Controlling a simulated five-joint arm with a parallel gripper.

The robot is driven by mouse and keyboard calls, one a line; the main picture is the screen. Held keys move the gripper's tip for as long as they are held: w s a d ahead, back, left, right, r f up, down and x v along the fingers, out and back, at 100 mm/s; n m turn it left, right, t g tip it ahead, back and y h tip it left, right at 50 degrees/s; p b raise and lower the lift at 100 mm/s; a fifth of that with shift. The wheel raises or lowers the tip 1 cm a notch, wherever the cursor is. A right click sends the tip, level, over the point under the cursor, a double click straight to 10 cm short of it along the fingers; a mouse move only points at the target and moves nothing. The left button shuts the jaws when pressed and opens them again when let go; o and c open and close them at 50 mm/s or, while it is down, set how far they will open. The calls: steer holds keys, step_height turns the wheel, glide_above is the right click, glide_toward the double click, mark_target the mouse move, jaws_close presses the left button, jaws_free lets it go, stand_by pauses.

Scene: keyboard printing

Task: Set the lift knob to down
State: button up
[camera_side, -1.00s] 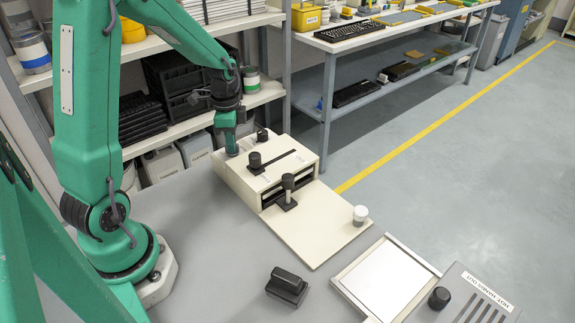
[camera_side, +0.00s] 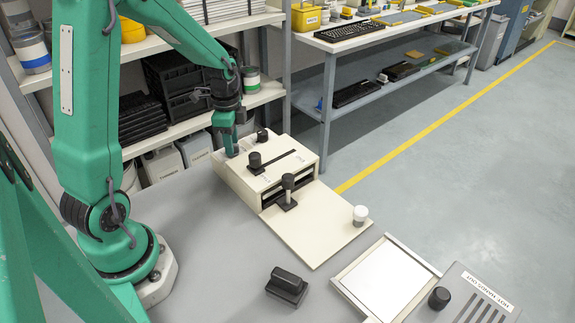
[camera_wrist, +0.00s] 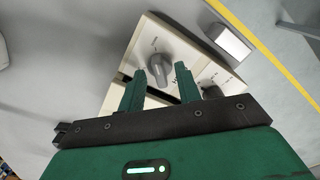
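The cream box (camera_side: 280,160) stands at the back of the grey bench, with several knobs on top. My gripper (camera_side: 232,150) points down at the box's back left corner. In the wrist view a grey knob (camera_wrist: 158,70) with a pointed grip sits on a cream panel with small markings. My gripper (camera_wrist: 168,73) has its two green fingers apart, with the grey knob between or just beyond their tips. I cannot tell whether they touch it. In the side view my gripper mostly hides this knob. The lettering is too small to read, so which knob is the lift knob is unclear.
Black knobs stand close by on the box, one at the back (camera_side: 262,135) and one beside a slot (camera_side: 254,159). A post with a black knob (camera_side: 288,182) stands at the front. A white-topped cylinder (camera_side: 360,215) stands on the cream board. The bench's left middle is clear.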

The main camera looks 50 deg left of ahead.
steer(key=shift+r, duration=3.9)
